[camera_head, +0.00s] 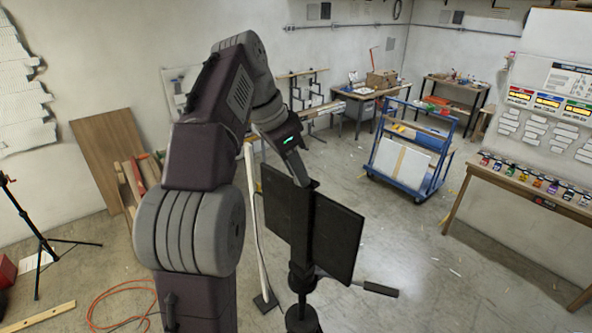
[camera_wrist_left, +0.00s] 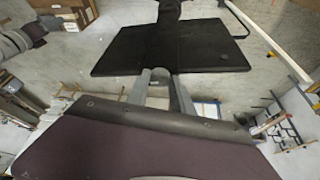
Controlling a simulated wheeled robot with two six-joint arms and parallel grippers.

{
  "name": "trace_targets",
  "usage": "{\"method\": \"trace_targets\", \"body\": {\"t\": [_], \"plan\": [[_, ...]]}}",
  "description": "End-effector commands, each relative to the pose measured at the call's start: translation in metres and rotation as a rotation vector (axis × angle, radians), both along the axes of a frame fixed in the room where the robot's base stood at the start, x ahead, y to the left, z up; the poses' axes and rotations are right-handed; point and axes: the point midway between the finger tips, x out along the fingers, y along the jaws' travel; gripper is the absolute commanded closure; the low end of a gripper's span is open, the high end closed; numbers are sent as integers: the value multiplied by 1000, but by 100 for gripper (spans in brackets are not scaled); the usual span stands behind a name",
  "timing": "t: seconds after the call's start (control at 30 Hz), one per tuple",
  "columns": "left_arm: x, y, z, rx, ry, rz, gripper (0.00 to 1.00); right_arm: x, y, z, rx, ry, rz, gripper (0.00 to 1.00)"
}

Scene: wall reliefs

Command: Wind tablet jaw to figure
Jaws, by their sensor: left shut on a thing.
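A black tablet-like panel (camera_head: 340,238) stands tilted on a dark stand (camera_head: 303,280), with a dark upright jaw bar (camera_head: 312,215) down its middle. A side handle (camera_head: 372,288) sticks out to the lower right. My left gripper (camera_head: 304,178) reaches down from above to the top of the bar. In the left wrist view its fingers (camera_wrist_left: 160,78) are closed at the near edge of the panel (camera_wrist_left: 185,48), in line with the bar. The exact contact is small and partly hidden. My right gripper is in neither view.
A blue cart (camera_head: 405,165) stands on open floor behind the panel. A workbench with colored items (camera_head: 535,190) is at the right. A black tripod (camera_head: 40,240) and an orange cable (camera_head: 100,300) are at the left. A pale pole (camera_head: 254,210) stands close behind the panel.

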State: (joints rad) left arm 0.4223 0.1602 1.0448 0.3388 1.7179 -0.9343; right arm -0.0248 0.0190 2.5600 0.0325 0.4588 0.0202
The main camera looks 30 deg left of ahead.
Motion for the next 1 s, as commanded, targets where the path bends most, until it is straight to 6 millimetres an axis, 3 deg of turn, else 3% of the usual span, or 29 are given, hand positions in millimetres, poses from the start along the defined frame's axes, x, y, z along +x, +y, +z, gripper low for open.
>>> {"method": "trace_targets", "body": {"t": [0.3,0.87,0.9,0.97,1.0], "plan": [[1,0,0,-1,-1,-117,100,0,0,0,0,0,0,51],[1,0,-1,-2,1,-143,100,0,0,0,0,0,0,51],[1,0,-1,-2,2,-142,64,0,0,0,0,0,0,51],[1,0,-1,-1,1,-142,51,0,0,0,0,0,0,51],[1,1,-1,-1,1,-142,51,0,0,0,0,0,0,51]]}}
